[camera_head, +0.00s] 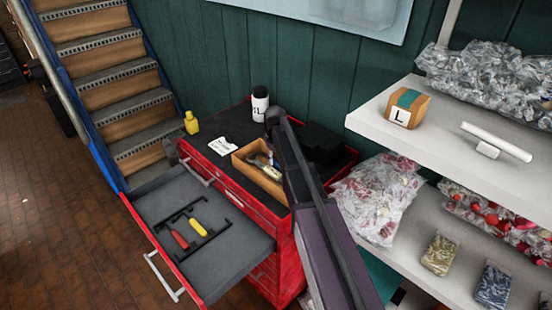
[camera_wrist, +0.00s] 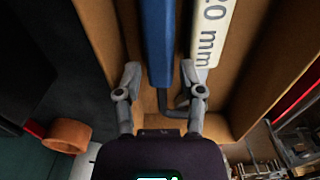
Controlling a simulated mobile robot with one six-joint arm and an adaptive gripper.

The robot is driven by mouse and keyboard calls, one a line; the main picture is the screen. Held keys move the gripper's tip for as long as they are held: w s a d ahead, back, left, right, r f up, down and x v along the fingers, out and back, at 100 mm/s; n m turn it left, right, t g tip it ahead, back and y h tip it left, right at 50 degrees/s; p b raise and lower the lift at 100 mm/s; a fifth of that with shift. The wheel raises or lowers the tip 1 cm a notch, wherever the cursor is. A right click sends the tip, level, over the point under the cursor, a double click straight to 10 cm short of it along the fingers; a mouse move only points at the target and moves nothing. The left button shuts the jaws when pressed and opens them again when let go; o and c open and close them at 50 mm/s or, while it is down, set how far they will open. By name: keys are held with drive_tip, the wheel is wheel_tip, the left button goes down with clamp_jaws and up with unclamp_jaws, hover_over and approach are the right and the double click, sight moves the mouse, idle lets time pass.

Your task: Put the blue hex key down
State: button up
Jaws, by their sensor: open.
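The blue hex key (camera_wrist: 158,40) lies in the wooden tray, seen in the wrist view, with its dark bent end toward my gripper. My gripper (camera_wrist: 160,74) is open, with one finger on each side of the blue key and a small gap showing at both sides. A white piece marked "20 mm" (camera_wrist: 211,35) lies close beside the right finger; I cannot tell whether they touch. In the head view the wooden tray (camera_head: 271,184) stands on the red tool cabinet, and my arm hides part of it.
The cabinet's drawer (camera_head: 152,205) is pulled out; a black holder in it carries a red tool (camera_head: 180,240) and a yellow tool (camera_head: 198,228). A dark-lidded white bottle (camera_head: 259,105) stands behind the tray. Shelves with bags (camera_head: 378,200) stand close at right.

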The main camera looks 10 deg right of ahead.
sight(275, 161)
drive_tip(key=shift+r, duration=0.1)
wheel_tip(275, 161, up, 13)
drive_tip(key=p, duration=1.3)
idle(0.8)
drive_tip(key=s+m, duration=0.6)
drive_tip(key=s, duration=2.1)
drive_tip(key=shift+d+m, duration=0.25)
drive_tip(key=shift+m, duration=0.15)
wheel_tip(275, 161, down, 13)
drive_tip(key=b, duration=1.2)
drive_tip(key=shift+b, duration=0.4)
